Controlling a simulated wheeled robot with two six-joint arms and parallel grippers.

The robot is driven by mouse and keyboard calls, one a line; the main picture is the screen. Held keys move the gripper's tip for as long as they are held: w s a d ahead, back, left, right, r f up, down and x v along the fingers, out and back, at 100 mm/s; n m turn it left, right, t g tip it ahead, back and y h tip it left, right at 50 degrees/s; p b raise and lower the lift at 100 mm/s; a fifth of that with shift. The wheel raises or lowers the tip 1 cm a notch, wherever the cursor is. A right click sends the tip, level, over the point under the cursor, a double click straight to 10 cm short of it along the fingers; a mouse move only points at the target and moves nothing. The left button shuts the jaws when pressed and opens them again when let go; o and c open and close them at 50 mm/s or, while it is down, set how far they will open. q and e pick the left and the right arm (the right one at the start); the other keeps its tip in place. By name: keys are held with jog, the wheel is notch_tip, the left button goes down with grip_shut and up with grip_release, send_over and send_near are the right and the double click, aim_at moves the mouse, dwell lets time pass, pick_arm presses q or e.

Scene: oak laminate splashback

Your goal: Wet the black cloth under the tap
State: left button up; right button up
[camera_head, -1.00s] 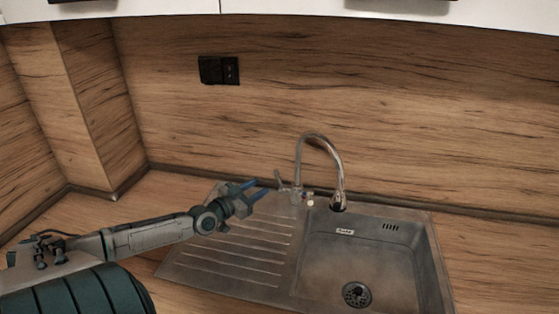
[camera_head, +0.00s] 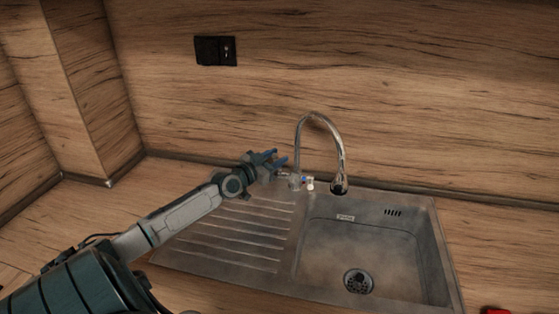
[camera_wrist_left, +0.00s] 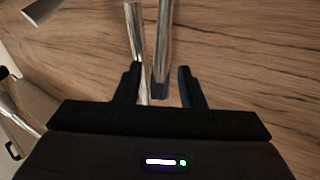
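The chrome tap (camera_head: 341,160) rises behind the steel sink, its curved spout over the bowl; no water shows at its mouth. My left gripper (camera_head: 277,159) is just left of the tap's base, in front of its side handle, which is mostly hidden. In the left wrist view the gripper (camera_wrist_left: 158,85) has its two fingers apart, and chrome tubes of the tap (camera_wrist_left: 163,38) show between and beyond them. I cannot tell whether a finger touches the tap. The black cloth is not in view, nor is my right gripper.
The sink's bowl (camera_head: 318,267) is empty, with a drain at its bottom. The ribbed drainboard (camera_head: 225,258) lies to its left, below my left arm. A small red thing (camera_head: 497,311) shows at the bottom right edge. A wooden splashback with a black socket (camera_head: 215,50) stands behind.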

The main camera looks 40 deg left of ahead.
pick_arm(q)
jog(key=shift+w, duration=0.9)
pick_arm(e)
jog(key=shift+d+f, duration=0.25)
jog(key=shift+d, duration=0.05)
pick_arm(q)
jog(key=shift+c, duration=0.3)
pick_arm(e)
jog(key=shift+s+d, duration=0.1)
